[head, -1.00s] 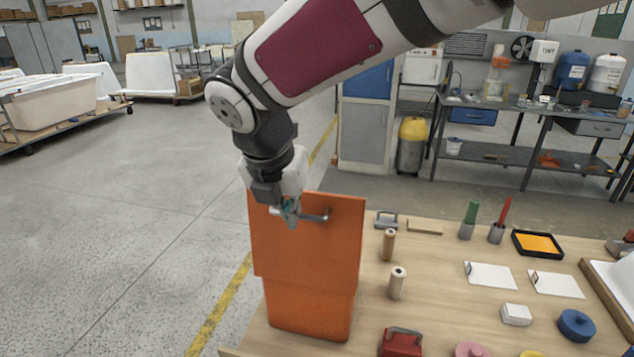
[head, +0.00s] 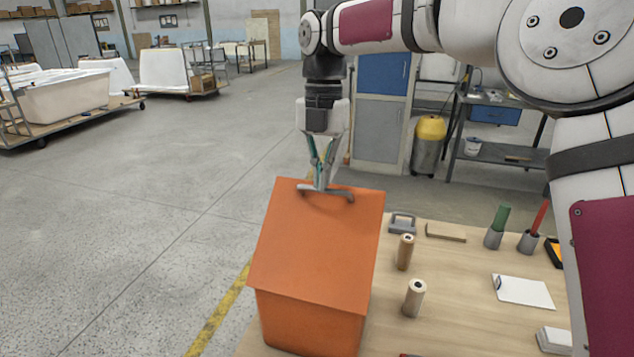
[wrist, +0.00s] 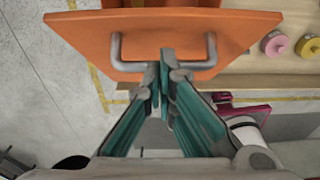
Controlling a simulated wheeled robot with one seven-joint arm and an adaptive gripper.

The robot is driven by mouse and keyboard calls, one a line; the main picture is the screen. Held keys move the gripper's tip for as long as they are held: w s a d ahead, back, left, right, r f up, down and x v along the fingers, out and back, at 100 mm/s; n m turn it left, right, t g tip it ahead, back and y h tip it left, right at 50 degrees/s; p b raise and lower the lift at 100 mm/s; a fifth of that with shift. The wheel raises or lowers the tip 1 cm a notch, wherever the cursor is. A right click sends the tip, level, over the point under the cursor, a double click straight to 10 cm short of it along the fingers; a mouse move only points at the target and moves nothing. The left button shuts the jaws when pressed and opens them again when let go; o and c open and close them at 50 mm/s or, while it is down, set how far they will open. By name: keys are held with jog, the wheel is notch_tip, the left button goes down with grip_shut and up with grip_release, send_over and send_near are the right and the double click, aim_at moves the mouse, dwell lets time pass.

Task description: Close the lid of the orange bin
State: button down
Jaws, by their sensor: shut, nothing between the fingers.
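The orange bin (head: 312,328) stands at the left end of the wooden workbench. Its orange lid (head: 318,245) is a slanted panel with its broad face towards the head camera, its lower edge overlapping the bin's near side. A grey bar handle (head: 338,195) sits near the lid's far, upper edge; the wrist view shows the handle (wrist: 205,65) on the lid (wrist: 90,35). My gripper (head: 320,186) points down at the handle, fingers shut and empty. In the wrist view, its tips (wrist: 160,68) overlap the bar; contact is unclear. The gap under the lid is hidden.
Several small tools and a white card (head: 523,291) lie farther right. The grey floor left of the bin is open.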

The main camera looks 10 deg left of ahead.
jog(key=w+d+f+b, duration=0.1)
jog(key=w+f+b, duration=0.5)
jog(key=f, duration=0.5)
jog(key=shift+w+f, duration=0.15)
jog(key=shift+w, duration=1.1)
